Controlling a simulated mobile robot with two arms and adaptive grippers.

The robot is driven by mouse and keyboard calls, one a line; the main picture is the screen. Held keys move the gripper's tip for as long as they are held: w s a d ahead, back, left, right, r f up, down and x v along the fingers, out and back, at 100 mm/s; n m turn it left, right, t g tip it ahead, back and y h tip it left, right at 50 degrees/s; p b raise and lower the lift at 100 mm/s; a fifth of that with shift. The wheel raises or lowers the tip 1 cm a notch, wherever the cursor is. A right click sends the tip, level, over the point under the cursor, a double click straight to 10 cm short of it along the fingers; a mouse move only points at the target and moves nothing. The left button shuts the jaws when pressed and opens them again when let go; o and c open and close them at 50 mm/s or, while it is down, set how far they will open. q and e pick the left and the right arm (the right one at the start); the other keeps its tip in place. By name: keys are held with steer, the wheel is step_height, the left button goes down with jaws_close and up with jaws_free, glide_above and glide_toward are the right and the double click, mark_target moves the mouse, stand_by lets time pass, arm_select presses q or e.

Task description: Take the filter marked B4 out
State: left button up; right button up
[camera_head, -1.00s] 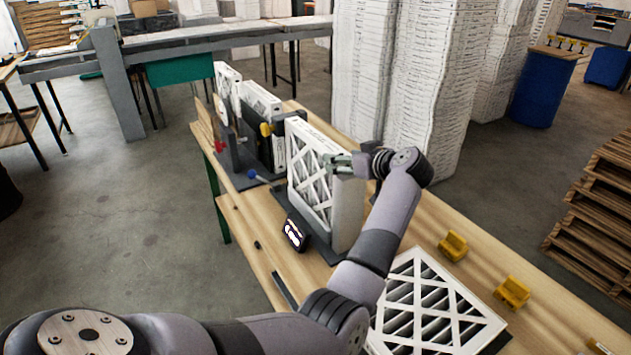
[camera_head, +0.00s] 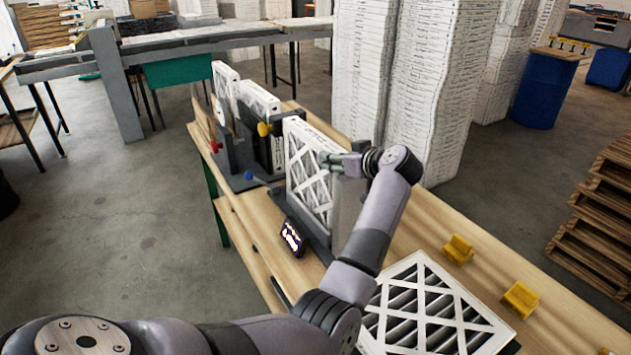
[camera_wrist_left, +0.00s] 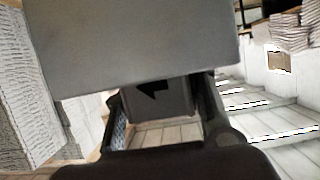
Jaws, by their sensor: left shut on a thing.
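A white-framed filter (camera_head: 308,172) with a lattice face stands upright on the table. A broad grey surface (camera_wrist_left: 135,45) fills the top of that view. I cannot read a B4 marking on any filter. My right gripper is not in view.
More filters (camera_head: 258,108) stand in a dark rack (camera_head: 238,180) with coloured knobs behind. A small display (camera_head: 293,236) stands in front of the held filter. Another filter (camera_head: 428,312) lies flat at the front. Yellow blocks (camera_head: 458,249) sit on the wooden table (camera_head: 425,225) at right.

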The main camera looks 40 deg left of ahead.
arm_select(q)
steer(key=shift+r, duration=0.1)
steer(key=shift+c, duration=1.2)
jaws_close()
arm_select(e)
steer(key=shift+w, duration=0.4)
arm_select(q)
steer(key=shift+r, duration=0.1)
steer(key=shift+r, duration=0.2)
step_height(320, 180, up, 6)
steer(key=b, duration=0.2)
steer(key=shift+s+r+b, duration=0.1)
steer(key=shift+r+b, duration=0.1)
steer(key=shift+b, duration=0.15)
steer(key=s+a+b, duration=0.2)
steer(key=s+a, duration=0.1)
steer(key=s, duration=0.5)
steer(key=s+a+b, duration=0.2)
steer(key=s+a, duration=0.2)
steer(key=s, duration=0.4)
steer(key=shift+s+b, duration=0.25)
steer(key=shift+b, duration=0.05)
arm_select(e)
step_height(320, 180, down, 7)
arm_select(q)
steer(key=shift+d, duration=0.1)
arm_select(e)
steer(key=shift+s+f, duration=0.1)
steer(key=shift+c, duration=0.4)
